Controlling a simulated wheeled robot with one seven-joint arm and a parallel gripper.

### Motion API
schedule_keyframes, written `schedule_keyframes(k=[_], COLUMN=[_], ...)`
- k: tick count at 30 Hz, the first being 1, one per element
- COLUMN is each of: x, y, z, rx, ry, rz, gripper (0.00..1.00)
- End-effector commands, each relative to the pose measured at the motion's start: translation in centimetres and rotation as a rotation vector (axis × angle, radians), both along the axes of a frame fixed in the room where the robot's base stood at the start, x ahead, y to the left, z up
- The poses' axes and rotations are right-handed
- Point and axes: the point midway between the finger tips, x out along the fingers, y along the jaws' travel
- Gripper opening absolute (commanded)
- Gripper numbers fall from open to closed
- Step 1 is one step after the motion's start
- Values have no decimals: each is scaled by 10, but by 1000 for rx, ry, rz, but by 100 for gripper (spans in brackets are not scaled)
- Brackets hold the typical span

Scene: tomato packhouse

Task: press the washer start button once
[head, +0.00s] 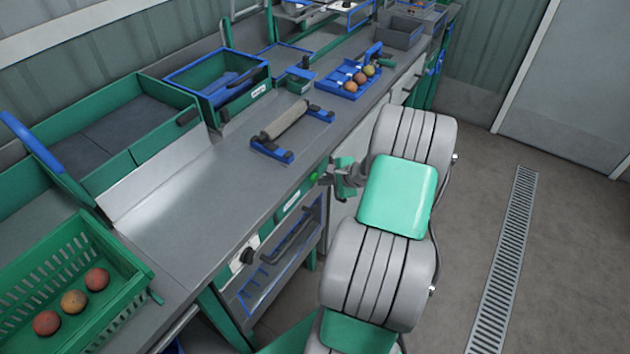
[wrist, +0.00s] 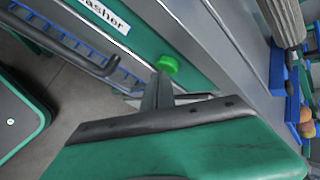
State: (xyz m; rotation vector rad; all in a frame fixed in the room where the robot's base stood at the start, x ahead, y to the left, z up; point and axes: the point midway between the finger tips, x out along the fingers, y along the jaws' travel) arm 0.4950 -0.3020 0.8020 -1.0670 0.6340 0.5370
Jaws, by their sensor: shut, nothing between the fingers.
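The washer start button is a round green button on the green front panel below the counter edge. It shows in the head view (head: 313,177) and in the wrist view (wrist: 167,64). The washer label (wrist: 104,14) is on the same panel. My gripper (head: 326,179) is shut and empty, just in front of the panel beside the button. In the wrist view its fingertips (wrist: 162,82) point at the button and overlap its lower edge. I cannot tell whether they touch it. No pressed state can be made out.
A dark knob (head: 247,256) and a dark handle (head: 290,238) are on the washer front. The grey counter (head: 200,190) above holds a roller stand (head: 287,120), a blue tray (head: 338,90) of tomatoes and a green crate (head: 135,262). The floor at right is clear, with a drain grate (head: 507,255).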

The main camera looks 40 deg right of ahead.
Motion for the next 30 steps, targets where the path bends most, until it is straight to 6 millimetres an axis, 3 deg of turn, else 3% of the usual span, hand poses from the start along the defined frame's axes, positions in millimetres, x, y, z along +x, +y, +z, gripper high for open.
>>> schedule_keyframes(k=[19, 30], x=[4, -13], y=[2, -4], z=[0, 1], rx=[1, 0], ry=[0, -1], rz=[1, 0], gripper=[0, 0])
